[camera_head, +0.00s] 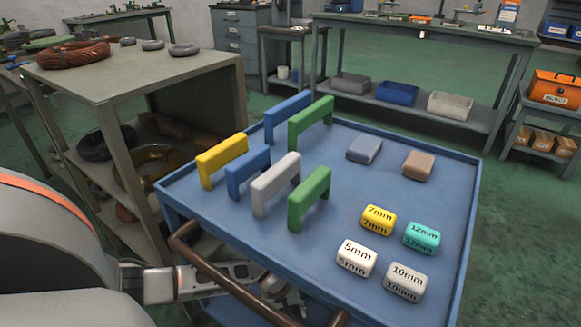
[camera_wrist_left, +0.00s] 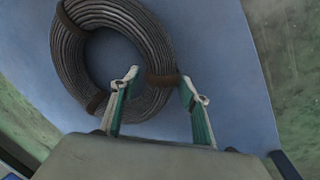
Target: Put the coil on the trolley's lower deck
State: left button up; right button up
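A dark grey wire coil (camera_wrist_left: 70,45) with brown ties shows in the left wrist view, over the blue surface of what looks like the trolley's lower deck (camera_wrist_left: 220,60). It appears to lie flat there. My left gripper (camera_wrist_left: 162,85) is open, its fingertips on either side of the coil's near right rim, with a blue gap showing at the right finger. In the head view my left arm (camera_head: 215,280) reaches in low at the trolley's handle side, below the blue top deck (camera_head: 340,205); the coil is hidden there. My right gripper is not in view.
The top deck carries several coloured handle-shaped blocks (camera_head: 310,125) and labelled size blocks (camera_head: 356,258). The brown trolley handle (camera_head: 230,280) crosses in front of my left arm. A grey rack (camera_head: 150,75) with coils (camera_head: 73,54) stands close at left. Green floor is free at right.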

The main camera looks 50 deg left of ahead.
pick_arm(q)
jog(key=shift+r, duration=0.25)
jog(key=v, duration=0.1)
jog(key=p+v, duration=0.2)
jog(key=v, duration=0.1)
jog(key=shift+w+r, duration=0.1)
jog(key=shift+w, duration=0.3)
jog(key=p+v, duration=0.1)
jog(key=v, duration=0.2)
jog(key=shift+s, duration=0.2)
jog(key=shift+s+r, duration=0.1)
jog(key=shift+s, duration=0.15)
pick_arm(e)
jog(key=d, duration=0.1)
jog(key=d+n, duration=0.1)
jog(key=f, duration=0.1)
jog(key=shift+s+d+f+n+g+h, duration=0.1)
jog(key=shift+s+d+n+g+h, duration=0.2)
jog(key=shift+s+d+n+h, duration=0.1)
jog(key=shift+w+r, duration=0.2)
